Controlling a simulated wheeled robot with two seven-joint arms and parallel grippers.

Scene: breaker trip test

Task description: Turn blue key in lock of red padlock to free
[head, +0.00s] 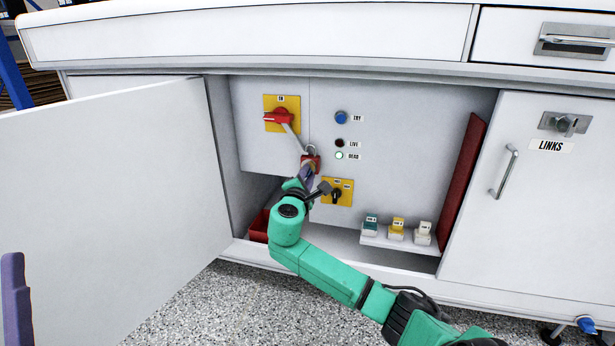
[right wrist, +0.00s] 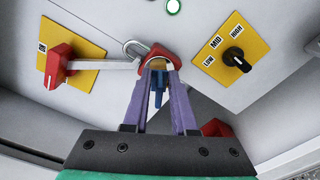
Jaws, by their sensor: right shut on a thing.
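The red padlock (head: 311,163) hangs at the end of the grey lever of the red rotary switch (head: 279,117), inside the open cabinet. In the right wrist view the padlock (right wrist: 161,54) shows its silver shackle (right wrist: 133,49) at the lever's end. My right gripper (right wrist: 160,72) is shut on the blue key (right wrist: 158,88), whose lower part shows between the purple fingers. The fingertips are right at the padlock's underside; they hide how deep the key sits. Of my left gripper, only a purple finger (head: 15,300) shows at the left edge.
A yellow selector plate with a black knob (right wrist: 234,57) is close right of the padlock. A red bin (head: 259,225) is at the cabinet's lower left. Several small labelled blocks stand on a shelf (head: 375,241). The open door (head: 110,210) bounds the left; the green DEAD lamp (head: 339,155) is lit.

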